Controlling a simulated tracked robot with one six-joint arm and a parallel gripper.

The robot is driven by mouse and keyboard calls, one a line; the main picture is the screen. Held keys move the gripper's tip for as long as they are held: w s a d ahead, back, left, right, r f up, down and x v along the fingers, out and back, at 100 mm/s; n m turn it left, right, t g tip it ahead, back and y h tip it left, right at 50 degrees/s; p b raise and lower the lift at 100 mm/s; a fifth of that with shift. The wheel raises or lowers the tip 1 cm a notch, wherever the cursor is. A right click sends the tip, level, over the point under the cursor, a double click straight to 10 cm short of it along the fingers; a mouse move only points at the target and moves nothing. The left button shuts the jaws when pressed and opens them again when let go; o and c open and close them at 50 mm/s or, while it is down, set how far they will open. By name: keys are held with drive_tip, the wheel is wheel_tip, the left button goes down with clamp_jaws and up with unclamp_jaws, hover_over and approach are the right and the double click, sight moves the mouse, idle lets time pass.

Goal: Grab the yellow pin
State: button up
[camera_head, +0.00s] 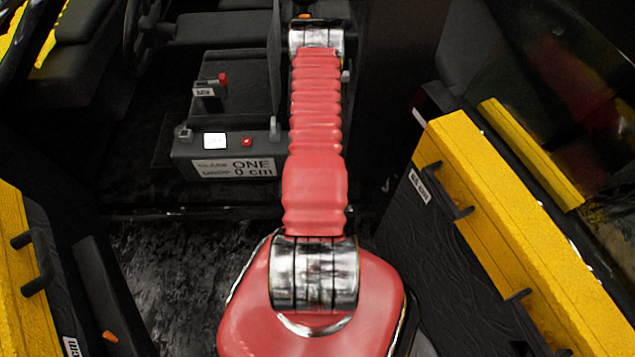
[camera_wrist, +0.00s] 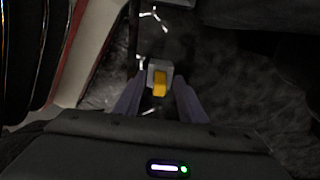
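The yellow pin (camera_wrist: 160,84) shows in the wrist view, set in a small grey block (camera_wrist: 152,68). My gripper (camera_wrist: 158,92) is open, with one dark purplish finger on each side of the pin in the picture. I see gaps between the fingers and the pin. I cannot tell how far the pin lies beyond the fingertips. In the head view, my gripper and the pin are not visible; my red arm reaches away to the top edge.
In the head view, a dark box (camera_head: 228,148) labelled "ONE 0 cm" is left of my arm. A small red-topped device (camera_head: 210,91) stands behind it. Yellow-edged panels stand at right (camera_head: 505,220) and left (camera_head: 18,262). Dark rough floor (camera_head: 185,270) lies between.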

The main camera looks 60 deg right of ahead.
drive_tip(key=shift+c, duration=0.2)
clamp_jaws()
drive_tip(key=shift+r, duration=0.1)
idle(0.4)
drive_tip(key=shift+r, duration=4.9)
